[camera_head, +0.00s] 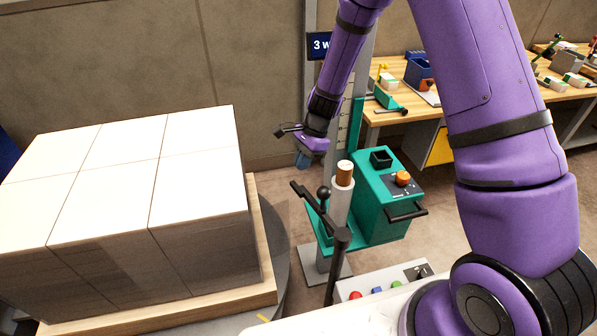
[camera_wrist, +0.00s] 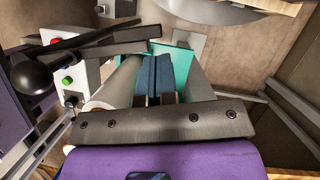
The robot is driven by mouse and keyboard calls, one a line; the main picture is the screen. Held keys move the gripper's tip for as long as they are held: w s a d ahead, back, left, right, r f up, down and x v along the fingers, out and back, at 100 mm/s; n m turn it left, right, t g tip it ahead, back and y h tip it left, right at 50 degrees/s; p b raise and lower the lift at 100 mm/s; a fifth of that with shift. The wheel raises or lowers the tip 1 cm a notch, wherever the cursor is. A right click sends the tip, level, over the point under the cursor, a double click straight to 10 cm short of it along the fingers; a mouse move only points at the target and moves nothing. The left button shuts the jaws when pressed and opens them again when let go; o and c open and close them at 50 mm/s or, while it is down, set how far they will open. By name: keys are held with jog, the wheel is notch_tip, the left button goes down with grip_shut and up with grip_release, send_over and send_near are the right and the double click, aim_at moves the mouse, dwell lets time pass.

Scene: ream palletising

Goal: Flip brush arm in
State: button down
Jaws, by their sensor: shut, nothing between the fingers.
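The brush arm (camera_head: 312,207) is a dark bar with a black ball knob (camera_head: 323,192), beside the white film roll (camera_head: 341,205) on the teal wrapper carriage (camera_head: 378,200). In the wrist view, dark bars (camera_wrist: 95,45) that look like the same arm lie at upper left, with a black ball (camera_wrist: 30,76) at the left edge. My gripper (camera_head: 304,160) is shut and empty, above and behind the brush arm and apart from it. In the wrist view its blue fingers (camera_wrist: 160,98) are together. A dark bracket hides part of what is below them.
A wrapped ream stack (camera_head: 130,190) stands on a wooden pallet (camera_head: 258,240) on a grey turntable (camera_head: 285,270) at left. A control box (camera_head: 385,282) with coloured buttons is at front. A workbench (camera_head: 470,105) with tools stands at back right. The mast (camera_head: 356,95) rises beside my wrist.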

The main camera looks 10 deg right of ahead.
jog(key=v, duration=0.6)
jog(key=shift+r, duration=0.3)
jog(key=shift+d, duration=0.15)
